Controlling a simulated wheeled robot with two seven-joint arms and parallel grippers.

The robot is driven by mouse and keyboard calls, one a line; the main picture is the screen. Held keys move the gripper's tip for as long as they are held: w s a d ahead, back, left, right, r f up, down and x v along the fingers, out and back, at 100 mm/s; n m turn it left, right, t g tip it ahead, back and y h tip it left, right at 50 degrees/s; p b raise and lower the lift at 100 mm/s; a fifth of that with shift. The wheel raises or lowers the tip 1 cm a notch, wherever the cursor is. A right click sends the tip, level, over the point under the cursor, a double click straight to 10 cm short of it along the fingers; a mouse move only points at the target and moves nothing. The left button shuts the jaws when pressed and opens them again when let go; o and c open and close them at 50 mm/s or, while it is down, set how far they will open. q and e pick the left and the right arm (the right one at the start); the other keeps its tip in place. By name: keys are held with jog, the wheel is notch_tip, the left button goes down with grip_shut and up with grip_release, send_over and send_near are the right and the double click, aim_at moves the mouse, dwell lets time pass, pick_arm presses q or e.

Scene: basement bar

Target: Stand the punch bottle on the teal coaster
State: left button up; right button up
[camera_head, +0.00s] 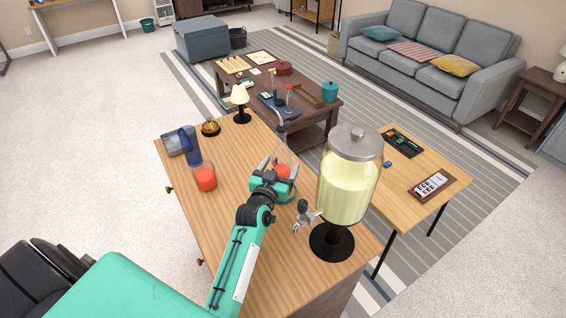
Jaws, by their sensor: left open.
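My left gripper (279,168) reaches over the wooden counter from the near side. Its fingers are open, one on each side of a clear vessel with red liquid (283,171), which may be the punch bottle. The gripper partly hides it, and I cannot tell whether the fingers touch it. Another clear vessel with red liquid (205,179) stands upright on the counter to the left. I cannot make out the teal coaster; the gripper's own teal body covers part of the counter there. My right gripper is not in view.
A large drink dispenser (347,190) with a metal tap (303,216) stands close to the gripper's right. A blue vessel (191,146), a bell (210,127) and a small lamp (240,97) stand at the counter's left and far side. The counter (222,225) is bare left of my arm.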

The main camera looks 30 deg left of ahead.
pick_arm(q)
jog(key=s+d+b, duration=0.1)
jog(key=s, duration=0.8)
jog(key=shift+d, duration=0.15)
